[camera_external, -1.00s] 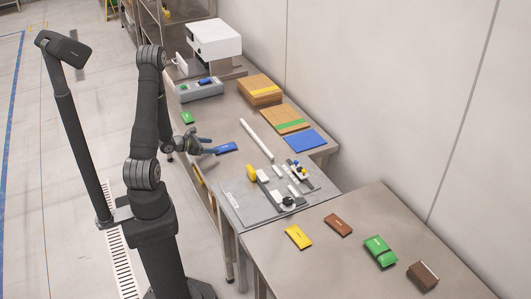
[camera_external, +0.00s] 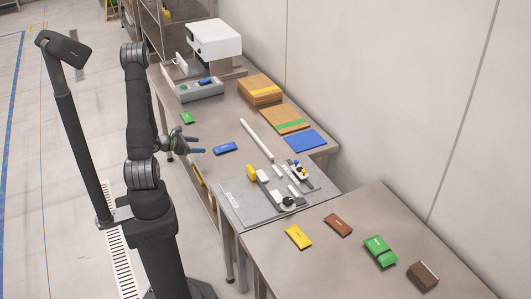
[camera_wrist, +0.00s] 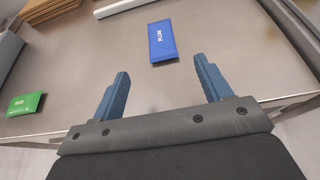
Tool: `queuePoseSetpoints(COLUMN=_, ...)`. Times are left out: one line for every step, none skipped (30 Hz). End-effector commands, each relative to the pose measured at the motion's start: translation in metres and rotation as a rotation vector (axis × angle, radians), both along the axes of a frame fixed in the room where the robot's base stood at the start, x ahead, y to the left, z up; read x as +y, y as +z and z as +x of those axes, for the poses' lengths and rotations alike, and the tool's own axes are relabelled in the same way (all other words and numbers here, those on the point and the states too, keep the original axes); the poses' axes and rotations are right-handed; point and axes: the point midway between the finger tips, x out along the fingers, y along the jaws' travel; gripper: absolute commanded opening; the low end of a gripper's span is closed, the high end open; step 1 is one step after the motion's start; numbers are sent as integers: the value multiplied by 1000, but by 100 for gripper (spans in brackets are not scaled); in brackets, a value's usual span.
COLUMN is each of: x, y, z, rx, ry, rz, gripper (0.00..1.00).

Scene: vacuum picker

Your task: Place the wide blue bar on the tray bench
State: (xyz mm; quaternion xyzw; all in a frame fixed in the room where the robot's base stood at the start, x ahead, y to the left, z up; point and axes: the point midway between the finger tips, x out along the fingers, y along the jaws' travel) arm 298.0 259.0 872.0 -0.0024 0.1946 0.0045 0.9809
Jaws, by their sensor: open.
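The wide blue bar (camera_external: 225,148) lies flat on the steel bench (camera_external: 232,115), near its front edge. In the wrist view the blue bar (camera_wrist: 162,41) lies ahead of the fingertips, a little right of middle, with white lettering on it. My gripper (camera_external: 197,145) is open and empty, to the left of the bar and apart from it. In the wrist view its two blue fingers (camera_wrist: 160,75) are spread wide with bare bench between them. Which surface is the tray bench, I cannot tell for sure.
A green bar (camera_external: 187,117) lies on the same bench, left of the blue bar. A white rod (camera_external: 257,139), a fixture plate (camera_external: 245,203) and a blue sheet (camera_external: 305,141) lie to the right. The near bench (camera_external: 330,265) holds yellow, brown and green bars.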

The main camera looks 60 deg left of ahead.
Motion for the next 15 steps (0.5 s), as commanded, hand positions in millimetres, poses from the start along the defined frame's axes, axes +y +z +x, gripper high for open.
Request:
queuePoseSetpoints(x=0, y=0, z=0, rx=0, ry=0, rz=0, gripper=71)
queuePoseSetpoints(x=0, y=0, z=-1, rx=0, ry=1, rz=0, gripper=71)
queuePoseSetpoints(x=1, y=1, z=-4, rx=0, ry=2, rz=1, gripper=71)
queuePoseSetpoints(x=2, y=2, z=-7, rx=0, ry=3, rz=1, gripper=71)
queuePoseSetpoints(x=2, y=3, z=-12, rx=0, ry=4, rz=2, gripper=71)
queuePoseSetpoints(x=3, y=5, z=-18, rx=0, ry=5, rz=2, gripper=71)
queuePoseSetpoints(x=4, y=6, z=-23, rx=0, ry=5, rz=2, gripper=71)
queuePoseSetpoints(x=4, y=8, z=-28, rx=0, ry=3, rz=2, gripper=71)
queuePoseSetpoints(x=4, y=9, z=-33, rx=0, ry=3, rz=3, gripper=71)
queuePoseSetpoints(x=4, y=10, z=-36, rx=0, ry=2, rz=3, gripper=71)
queuePoseSetpoints(x=4, y=10, z=-39, rx=1, ry=1, rz=3, gripper=71)
queuePoseSetpoints(x=3, y=11, z=-41, rx=1, ry=-2, rz=2, gripper=71)
queuePoseSetpoints(x=3, y=11, z=-41, rx=1, ry=-3, rz=2, gripper=71)
queuePoseSetpoints(x=3, y=10, z=-40, rx=1, ry=-4, rz=3, gripper=71)
queuePoseSetpoints(x=2, y=9, z=-37, rx=1, ry=-7, rz=1, gripper=71)
